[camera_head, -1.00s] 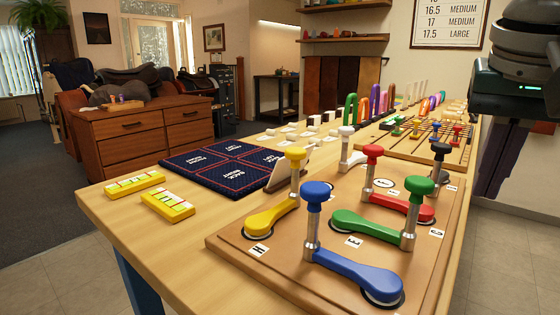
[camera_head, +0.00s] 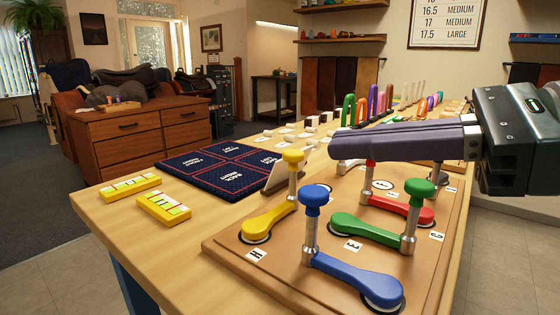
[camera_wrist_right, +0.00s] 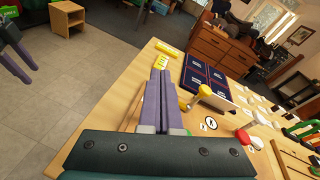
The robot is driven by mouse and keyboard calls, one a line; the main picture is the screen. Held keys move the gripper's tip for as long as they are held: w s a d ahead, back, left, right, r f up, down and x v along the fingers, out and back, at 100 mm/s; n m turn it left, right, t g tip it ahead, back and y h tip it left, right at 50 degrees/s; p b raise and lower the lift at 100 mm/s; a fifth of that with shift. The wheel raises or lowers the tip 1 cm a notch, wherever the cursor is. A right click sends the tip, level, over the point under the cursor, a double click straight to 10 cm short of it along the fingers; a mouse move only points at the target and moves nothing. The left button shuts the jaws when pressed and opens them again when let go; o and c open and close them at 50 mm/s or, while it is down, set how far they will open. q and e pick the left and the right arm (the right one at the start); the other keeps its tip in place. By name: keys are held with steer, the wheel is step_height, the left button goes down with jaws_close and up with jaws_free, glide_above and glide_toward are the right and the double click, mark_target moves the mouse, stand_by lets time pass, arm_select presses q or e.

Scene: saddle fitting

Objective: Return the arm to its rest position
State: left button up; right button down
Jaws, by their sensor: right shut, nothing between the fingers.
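My right gripper (camera_head: 338,147) reaches in from the right edge in the head view, its long purple-grey fingers pointing left above the crank board (camera_head: 226,243). The fingers lie together, shut and empty. They also show shut in the right wrist view (camera_wrist_right: 160,74). In the head view they cover the white crank and parts of the red crank (camera_head: 398,206) and the black crank. What looks like my left gripper (camera_wrist_right: 32,74) shows at the upper left of the right wrist view, over the floor, its two fingers apart with nothing visible between them.
A dark blue mat (camera_head: 222,165) and yellow blocks (camera_head: 165,208) lie on the table at left. Floor beyond the table's left edge is open.

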steer(key=w+d+r+m+t+h, duration=0.1)
steer(key=d+m+t+h, duration=0.3)
steer(key=m, duration=0.7)
steer(key=w+d+r+m+t+h, duration=0.2)
steer(key=d+m+t, duration=0.4)
steer(key=m, duration=0.5)
steer(key=s+d+f+m+g+h, duration=0.2)
steer(key=s+d+f+m+h, duration=0.1)
steer(key=d+f+m+h, duration=0.7)
steer(key=s+d+f+m+g+h, duration=0.25)
steer(key=s+f+m+g, duration=0.3)
steer(key=s, duration=0.35)
steer(key=s+d+f+m+g+h, duration=0.1)
steer(key=s+d+f+m+g, duration=0.4)
steer(key=s, duration=0.4)
steer(key=s+a+f+m+g+y, duration=0.25)
steer(key=a+m+y, duration=0.45)
steer(key=a, duration=1)
step_height(320, 180, up, 56)
steer(key=p, duration=5.7)
steer(key=shift+d+t+h, duration=0.25)
steer(key=shift+t+h, duration=0.15)
steer(key=shift+h, duration=0.05)
